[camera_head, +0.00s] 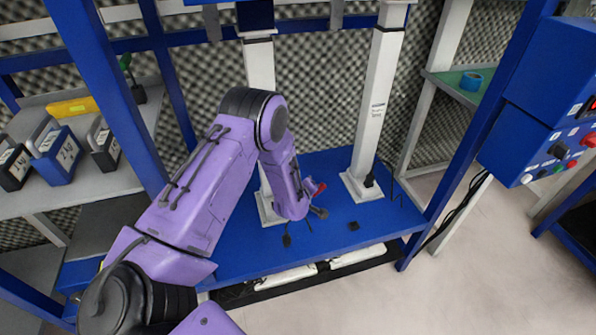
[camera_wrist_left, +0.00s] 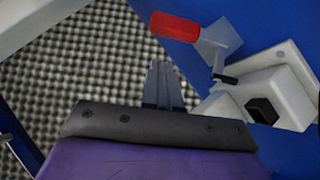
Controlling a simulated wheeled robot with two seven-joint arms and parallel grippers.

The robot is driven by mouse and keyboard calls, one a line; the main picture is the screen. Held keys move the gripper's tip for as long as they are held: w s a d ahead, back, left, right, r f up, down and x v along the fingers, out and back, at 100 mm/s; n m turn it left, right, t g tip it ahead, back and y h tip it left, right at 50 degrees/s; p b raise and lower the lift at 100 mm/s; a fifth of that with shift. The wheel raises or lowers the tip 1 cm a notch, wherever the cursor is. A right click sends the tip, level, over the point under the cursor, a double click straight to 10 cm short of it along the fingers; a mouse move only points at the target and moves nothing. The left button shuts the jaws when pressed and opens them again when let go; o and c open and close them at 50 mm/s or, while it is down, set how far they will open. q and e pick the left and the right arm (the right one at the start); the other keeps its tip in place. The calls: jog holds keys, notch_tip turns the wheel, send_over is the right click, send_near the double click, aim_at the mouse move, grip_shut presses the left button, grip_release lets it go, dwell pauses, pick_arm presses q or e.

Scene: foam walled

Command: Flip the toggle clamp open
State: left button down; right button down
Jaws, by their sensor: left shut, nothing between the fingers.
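The toggle clamp has a red handle (camera_wrist_left: 175,27) and a grey metal arm (camera_wrist_left: 218,42), seen in the left wrist view at upper right. It is mounted by a white block (camera_wrist_left: 270,90) on the blue surface. In the head view a bit of the red handle (camera_head: 318,188) shows just right of my left forearm, which hides most of the clamp. My left gripper (camera_wrist_left: 162,68) is shut and empty, its fingertips just below the red handle in the wrist picture. I cannot tell whether they touch it. My right gripper is not in view.
Two white columns (camera_head: 376,100) stand on the blue bench (camera_head: 375,220). A blue control box (camera_head: 545,120) with buttons is at right. Grey foam (camera_head: 325,90) covers the back wall. The bench's right part is mostly clear.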

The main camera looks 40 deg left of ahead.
pick_arm(q)
jog(key=v, duration=1)
jog(key=shift+w+r, duration=0.2)
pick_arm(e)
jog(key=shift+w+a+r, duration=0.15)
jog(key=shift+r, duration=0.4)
